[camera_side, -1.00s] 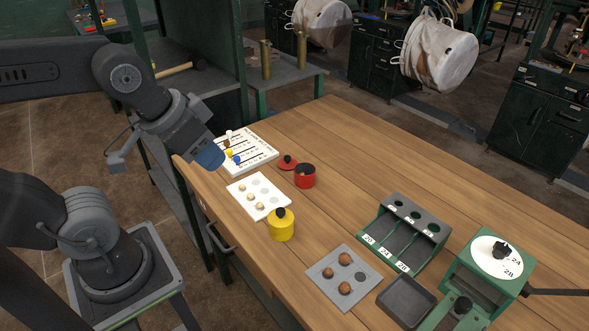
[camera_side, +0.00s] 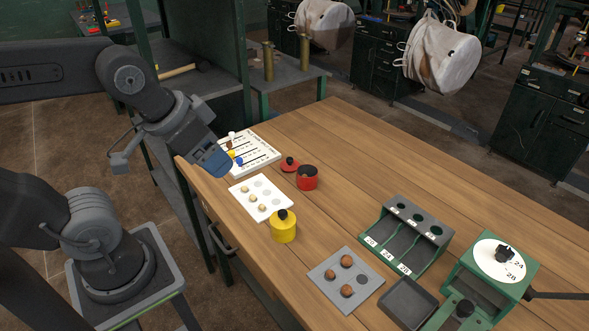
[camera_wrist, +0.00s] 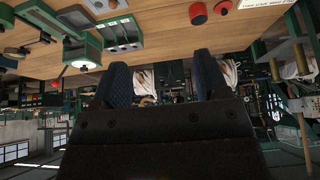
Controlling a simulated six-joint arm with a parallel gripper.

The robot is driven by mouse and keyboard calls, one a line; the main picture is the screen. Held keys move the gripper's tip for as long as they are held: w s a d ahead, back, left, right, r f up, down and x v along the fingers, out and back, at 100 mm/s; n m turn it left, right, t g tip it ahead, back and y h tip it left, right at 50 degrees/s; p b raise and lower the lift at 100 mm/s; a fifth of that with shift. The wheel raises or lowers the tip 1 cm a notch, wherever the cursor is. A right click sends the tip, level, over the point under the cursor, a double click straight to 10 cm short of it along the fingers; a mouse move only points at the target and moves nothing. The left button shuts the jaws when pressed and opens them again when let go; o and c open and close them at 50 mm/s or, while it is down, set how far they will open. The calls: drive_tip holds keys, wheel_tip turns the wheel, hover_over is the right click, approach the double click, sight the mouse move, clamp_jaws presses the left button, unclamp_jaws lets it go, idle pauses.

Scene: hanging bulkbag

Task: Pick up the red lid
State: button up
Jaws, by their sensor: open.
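The red lid (camera_side: 290,164), with a dark knob, lies flat on the wooden table just left of the red pot (camera_side: 307,178). The pot is open at the top. In the wrist view the lid (camera_wrist: 223,7) and pot (camera_wrist: 198,14) show near the top edge. My gripper (camera_side: 215,163) hangs above the table's left edge, left of the lid and apart from it. In the wrist view my gripper (camera_wrist: 163,82) has its two blue fingers spread, with nothing between them.
A white tray (camera_side: 261,198) and a yellow lidded pot (camera_side: 284,227) are in front. A green sorter (camera_side: 408,237) stands to the right. The far middle of the table is clear.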

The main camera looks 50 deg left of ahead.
drive_tip(key=shift+o, duration=0.7)
